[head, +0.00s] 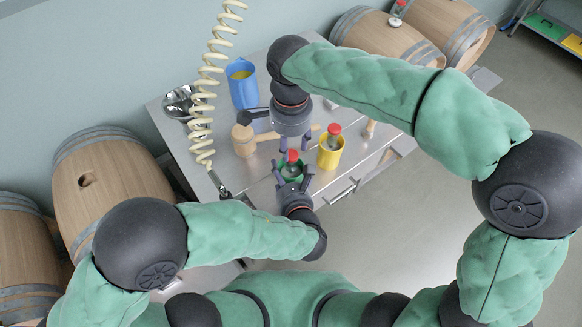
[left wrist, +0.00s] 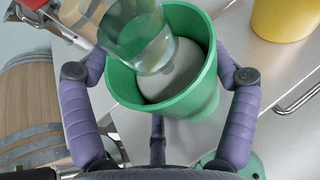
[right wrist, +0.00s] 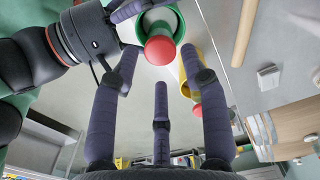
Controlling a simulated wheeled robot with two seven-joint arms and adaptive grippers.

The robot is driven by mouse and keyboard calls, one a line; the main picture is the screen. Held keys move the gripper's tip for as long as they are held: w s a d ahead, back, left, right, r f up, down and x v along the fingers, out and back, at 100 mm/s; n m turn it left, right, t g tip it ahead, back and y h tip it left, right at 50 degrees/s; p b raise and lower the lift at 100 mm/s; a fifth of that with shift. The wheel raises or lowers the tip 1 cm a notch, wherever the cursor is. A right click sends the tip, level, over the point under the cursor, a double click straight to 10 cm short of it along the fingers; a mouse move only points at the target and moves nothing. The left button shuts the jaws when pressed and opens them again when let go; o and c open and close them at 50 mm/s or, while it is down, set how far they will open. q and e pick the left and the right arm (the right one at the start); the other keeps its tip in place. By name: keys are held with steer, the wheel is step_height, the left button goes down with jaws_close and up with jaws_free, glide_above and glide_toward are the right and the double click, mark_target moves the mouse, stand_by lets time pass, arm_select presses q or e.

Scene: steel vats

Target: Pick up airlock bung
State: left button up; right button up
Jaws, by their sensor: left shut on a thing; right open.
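A green cup (head: 291,174) holds an airlock bung with a red cap (head: 293,156). My left gripper (head: 293,183) is shut on this cup, fingers on both sides. In the left wrist view the green cup (left wrist: 200,85) contains the grey bung (left wrist: 178,72) and its clear, tilted airlock (left wrist: 138,38). My right gripper (head: 293,142) is open and empty, just above and behind the red cap. In the right wrist view the red cap (right wrist: 160,49) lies ahead of its open fingers. A yellow cup (head: 330,157) to the right holds another red-capped airlock (head: 334,130).
A wooden mallet (head: 244,139) lies left of the right gripper. A blue jug (head: 243,92) with yellow contents stands behind it. A coiled hose (head: 203,85) hangs at the left over the steel table. Wooden barrels (head: 112,185) stand left and at the back (head: 380,35).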

mark_target(291, 155)
step_height(291, 155, down, 8)
steer(key=shift+r, duration=0.25)
jaws_close()
